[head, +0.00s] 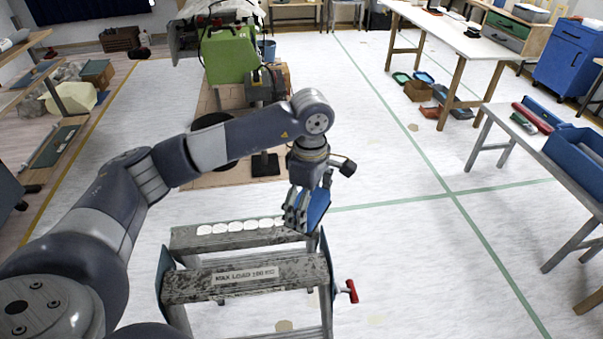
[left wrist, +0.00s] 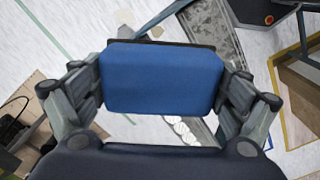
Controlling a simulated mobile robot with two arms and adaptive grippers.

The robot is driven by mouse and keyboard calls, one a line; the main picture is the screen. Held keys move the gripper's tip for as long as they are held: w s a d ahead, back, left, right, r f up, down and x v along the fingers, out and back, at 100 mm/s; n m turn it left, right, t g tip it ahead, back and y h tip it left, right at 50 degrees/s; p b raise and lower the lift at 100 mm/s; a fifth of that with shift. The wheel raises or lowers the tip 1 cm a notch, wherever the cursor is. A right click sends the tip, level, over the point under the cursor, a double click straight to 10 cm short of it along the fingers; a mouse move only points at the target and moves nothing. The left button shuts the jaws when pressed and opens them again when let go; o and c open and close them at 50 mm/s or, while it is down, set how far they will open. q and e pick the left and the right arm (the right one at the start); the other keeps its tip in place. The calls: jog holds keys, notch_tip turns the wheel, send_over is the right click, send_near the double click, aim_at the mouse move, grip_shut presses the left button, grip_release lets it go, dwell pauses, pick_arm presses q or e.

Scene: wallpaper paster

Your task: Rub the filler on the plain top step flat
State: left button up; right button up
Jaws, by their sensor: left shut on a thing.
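A grey step ladder stands at the bottom middle of the head view. Its plain step (head: 190,241) carries a row of several white filler patches (head: 243,226). A nearer, scuffed step (head: 200,288) has a "MAX LOAD" label. My left gripper (head: 302,212) is shut on a blue block (head: 319,209), at the right end of the plain step. In the left wrist view the block (left wrist: 163,80) sits between both fingers, and some filler (left wrist: 182,130) shows just below it. I cannot tell whether the block touches the step. My right gripper is not in view.
A red-handled knob (head: 350,291) sticks out at the ladder's right side. A green machine (head: 230,55) stands behind the ladder. A table with a blue bin (head: 575,160) is at the right. The floor between ladder and table is clear.

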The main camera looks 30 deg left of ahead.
pick_arm(q)
jog(key=w+a+n, duration=0.1)
jog(key=n, duration=0.1)
jog(key=w+a+n+p, duration=0.1)
jog(key=n, duration=0.1)
jog(key=w+a+n+p, duration=0.1)
jog(key=n, duration=0.1)
jog(key=shift+w+r+n, duration=0.15)
jog(key=shift+r+n, duration=0.2)
jog(key=shift+n, duration=0.05)
jog(key=n, duration=0.1)
jog(key=w+a+n, duration=0.1)
jog(key=shift+a+f+n+p, duration=0.2)
jog(key=shift+n+p, duration=0.1)
jog(key=shift+p, duration=0.1)
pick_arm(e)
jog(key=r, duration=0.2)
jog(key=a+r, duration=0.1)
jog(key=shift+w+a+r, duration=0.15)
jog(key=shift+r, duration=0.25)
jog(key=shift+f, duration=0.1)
